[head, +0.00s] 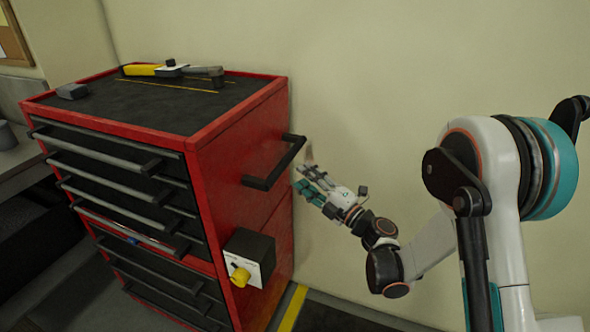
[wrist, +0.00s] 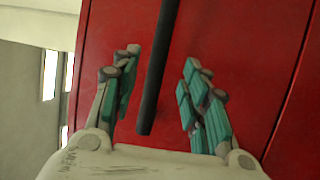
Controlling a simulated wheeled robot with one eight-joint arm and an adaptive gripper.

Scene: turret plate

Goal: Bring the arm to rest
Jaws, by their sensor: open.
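My gripper (head: 316,188) is open and empty beside the right side of the red tool cabinet (head: 232,160), just right of the black side handle (head: 274,164). In the wrist view my gripper (wrist: 162,78) has its teal-padded fingers spread wide. The black handle (wrist: 158,70) shows as a bar in the gap between them, with clear space on both sides. I cannot tell how far it lies in front of the fingertips. The cabinet's red side (wrist: 230,30) fills most of that view. My arm is bent and reaches in from the right.
A black box with a yellow knob (head: 240,276) sticks out from the cabinet side below the handle. A yellow and black tool (head: 165,70) and a grey block (head: 72,91) lie on top. Drawer handles line the front. The pale wall (head: 370,70) stands close behind.

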